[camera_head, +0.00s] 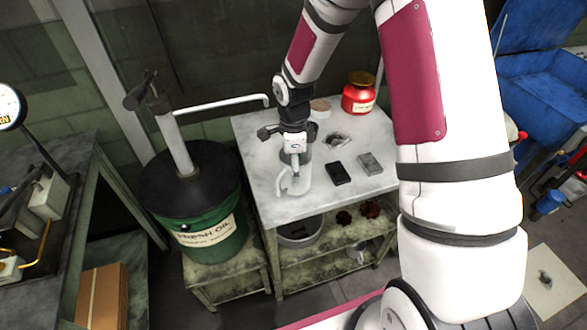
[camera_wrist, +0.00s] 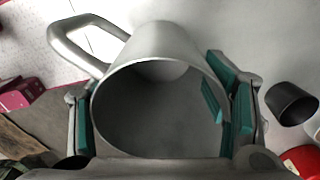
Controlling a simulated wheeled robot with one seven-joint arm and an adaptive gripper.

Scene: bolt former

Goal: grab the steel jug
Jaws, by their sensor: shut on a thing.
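The steel jug (camera_head: 302,179) is pale grey, with its handle toward the lower left in the head view. It is at the left front part of the worktable's top (camera_head: 350,200). My gripper (camera_head: 294,160) is over it from above and is shut on it. In the wrist view, the jug (camera_wrist: 160,50) is seen into its open mouth, with the handle at upper left. The green-padded fingers of my gripper (camera_wrist: 162,118) are at both sides of its rim. I cannot tell whether its base touches the table.
A red jar (camera_head: 359,98), a dark block (camera_head: 338,173) and a grey block (camera_head: 370,164) stand on the table. A green oil drum (camera_head: 213,236) is to the left, its pump spout (camera_head: 220,102) reaching toward the table. A pot (camera_head: 300,234) is on the shelf below.

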